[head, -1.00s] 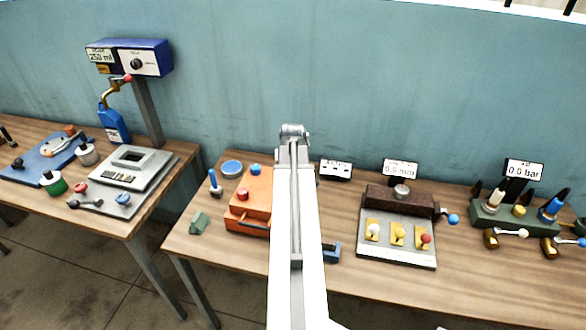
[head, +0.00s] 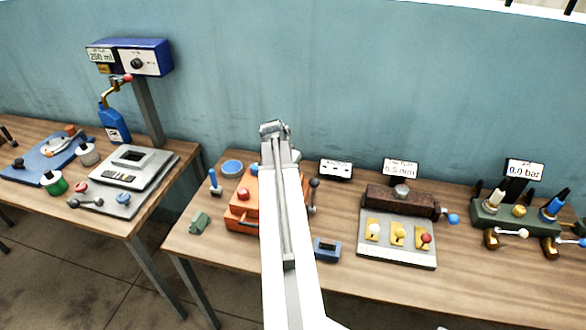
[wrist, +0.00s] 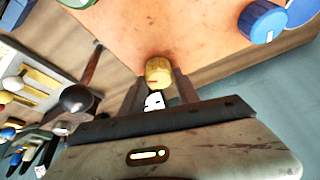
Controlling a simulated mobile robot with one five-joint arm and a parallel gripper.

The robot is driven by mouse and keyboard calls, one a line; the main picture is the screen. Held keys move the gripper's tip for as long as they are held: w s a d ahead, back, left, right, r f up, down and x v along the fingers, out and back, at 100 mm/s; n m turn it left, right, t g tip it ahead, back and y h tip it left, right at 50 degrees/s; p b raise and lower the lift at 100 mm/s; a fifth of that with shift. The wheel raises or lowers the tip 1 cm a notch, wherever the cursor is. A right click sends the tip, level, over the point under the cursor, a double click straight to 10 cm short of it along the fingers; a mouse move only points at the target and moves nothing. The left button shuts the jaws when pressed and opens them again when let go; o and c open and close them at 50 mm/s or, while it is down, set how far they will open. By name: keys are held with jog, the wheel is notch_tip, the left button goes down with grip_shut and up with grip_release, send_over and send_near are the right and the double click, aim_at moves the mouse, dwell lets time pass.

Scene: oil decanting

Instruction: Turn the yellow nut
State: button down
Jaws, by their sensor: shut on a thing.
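The yellow nut (wrist: 158,72) stands on the orange box in the wrist view, with a small reddish mark on its side. My gripper (wrist: 160,82) is shut on it, one dark finger on each side. In the head view my arm hides the nut and gripper. The orange box (head: 244,209) shows left of my arm there, and its orange face (wrist: 175,25) fills the upper wrist view.
A ball-ended dark lever (head: 313,184) stands close to the right of my arm; its ball (wrist: 76,98) is near the gripper. A red knob (head: 243,194) and a blue knob (wrist: 262,20) sit on the box. A small blue block (head: 327,248) lies nearby.

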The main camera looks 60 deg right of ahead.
jog(key=shift+w+a, duration=0.15)
jog(key=shift+w, duration=0.15)
jog(key=c, duration=0.9)
grip_release()
jog(key=shift+w, duration=0.1)
jog(key=p+v, duration=0.7)
jog(key=shift+r, duration=0.4)
jog(key=shift+a, duration=0.1)
